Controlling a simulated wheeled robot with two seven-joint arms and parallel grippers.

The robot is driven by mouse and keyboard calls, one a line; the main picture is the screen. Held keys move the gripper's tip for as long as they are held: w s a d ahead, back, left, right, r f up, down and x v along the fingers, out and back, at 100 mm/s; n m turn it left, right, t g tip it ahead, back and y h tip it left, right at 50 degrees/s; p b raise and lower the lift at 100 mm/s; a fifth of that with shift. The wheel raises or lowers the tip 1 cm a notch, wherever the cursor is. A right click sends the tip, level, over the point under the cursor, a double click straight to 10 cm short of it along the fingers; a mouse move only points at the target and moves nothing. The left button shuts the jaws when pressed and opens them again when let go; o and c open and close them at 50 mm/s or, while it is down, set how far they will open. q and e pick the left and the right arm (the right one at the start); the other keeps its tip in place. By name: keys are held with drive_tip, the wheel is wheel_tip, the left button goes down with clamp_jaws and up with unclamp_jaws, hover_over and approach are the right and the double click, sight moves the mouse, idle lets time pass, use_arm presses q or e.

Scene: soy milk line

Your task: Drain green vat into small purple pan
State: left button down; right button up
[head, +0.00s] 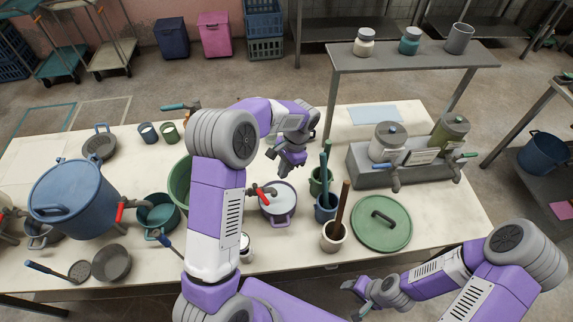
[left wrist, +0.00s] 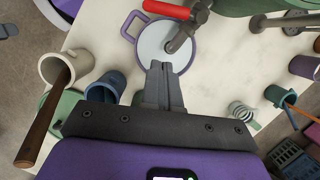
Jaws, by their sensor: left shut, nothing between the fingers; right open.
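The green vat (head: 180,184) is mostly hidden behind my left arm in the head view; part of its wall (left wrist: 240,5) shows in the left wrist view. Its tap has a red handle (head: 264,191) and a grey spout (left wrist: 179,42) over the small purple pan (head: 278,222). The pan, also in the left wrist view (left wrist: 128,24), has a pale, flat-looking inside; I cannot tell whether this is liquid. My left gripper (head: 288,171) is shut and empty, just beyond the pan, its fingertips (left wrist: 163,72) near the rim. My right gripper (head: 354,290) is open by the table's front edge.
A blue vat (head: 75,196) with another red-handled tap stands at the left. Upright tool cups (head: 334,237) and a green lid (head: 382,222) are right of the pan. A grey stand (head: 372,172) holds two canisters behind. Bare tabletop (head: 450,208) lies at the right.

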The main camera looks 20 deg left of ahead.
sight(262, 198)
use_arm(q)
drive_tip(key=s+a+f, duration=0.2)
drive_tip(key=s+f, duration=0.2)
drive_tip(key=f, duration=0.1)
drive_tip(key=shift+s+a+f, duration=0.2)
drive_tip(key=shift+a+f, duration=0.1)
drive_tip(key=shift+a, duration=0.1)
drive_tip(key=s+m, duration=0.2)
drive_tip(key=m, duration=0.1)
drive_tip(key=shift+a+m+t+y, duration=0.2)
drive_tip(key=shift+m+t+y, duration=0.1)
drive_tip(key=shift+y, duration=0.1)
drive_tip(key=shift+s+a+m+t, duration=0.3)
drive_tip(key=shift+s+m, duration=0.15)
drive_tip(key=shift+m, duration=0.55)
drive_tip(key=shift+d, duration=0.1)
